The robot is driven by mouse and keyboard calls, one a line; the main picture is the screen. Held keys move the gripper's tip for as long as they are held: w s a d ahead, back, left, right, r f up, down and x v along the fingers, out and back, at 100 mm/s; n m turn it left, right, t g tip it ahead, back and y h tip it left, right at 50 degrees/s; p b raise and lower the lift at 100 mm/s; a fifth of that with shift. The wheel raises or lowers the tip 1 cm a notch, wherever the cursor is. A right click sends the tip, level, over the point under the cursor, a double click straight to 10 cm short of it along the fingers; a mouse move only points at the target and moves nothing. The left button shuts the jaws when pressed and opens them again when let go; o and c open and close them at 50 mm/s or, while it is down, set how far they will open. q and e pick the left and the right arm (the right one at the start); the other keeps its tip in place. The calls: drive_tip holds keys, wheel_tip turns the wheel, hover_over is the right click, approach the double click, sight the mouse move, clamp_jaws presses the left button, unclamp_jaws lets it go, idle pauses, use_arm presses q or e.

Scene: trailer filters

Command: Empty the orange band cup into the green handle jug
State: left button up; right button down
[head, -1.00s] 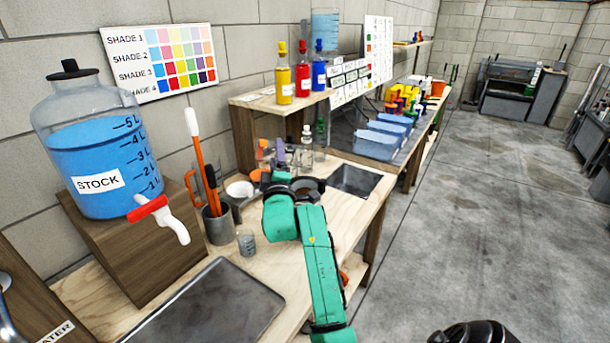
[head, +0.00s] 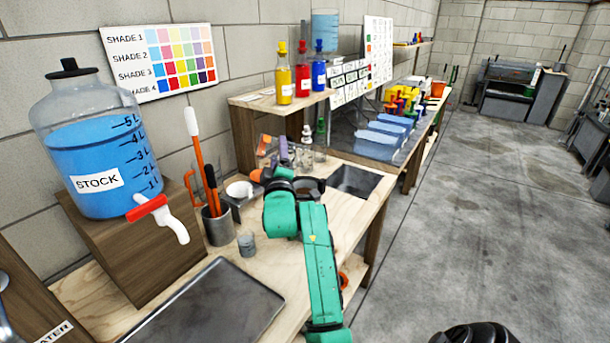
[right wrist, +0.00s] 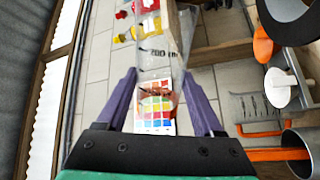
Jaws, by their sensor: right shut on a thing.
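My right gripper (head: 276,150) is over the far part of the wooden bench. In the right wrist view its purple fingers (right wrist: 161,108) are shut on a clear cup (right wrist: 155,62) with printed volume marks. Orange shows at the cup (head: 264,144) in the head view, but a full band is not clear. I cannot tell how much is in it or exactly how far it is tilted. A jug with an orange handle (head: 191,186) stands on the bench to the left. I cannot make out a green handle jug. My left gripper is not in view.
A dark tray (head: 205,312) lies in front. A blue stock jar (head: 98,145) is on a wooden block. Bottles (head: 308,143) stand behind the gripper.

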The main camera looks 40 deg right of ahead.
drive_tip(key=shift+s+d+r+m+g+h+b, duration=0.15)
drive_tip(key=shift+d+r+m+b, duration=0.15)
drive_tip(key=shift+m, duration=0.4)
drive_tip(key=shift+s+d+r+m+g+h+b, duration=0.15)
drive_tip(key=shift+r+m+b, duration=0.2)
drive_tip(key=shift+m, duration=0.35)
idle(0.4)
drive_tip(key=shift+s+d+r+m+b, duration=0.25)
drive_tip(key=shift+d+m+b, duration=0.2)
drive_tip(key=shift+m+b, duration=0.45)
idle(0.5)
idle(0.7)
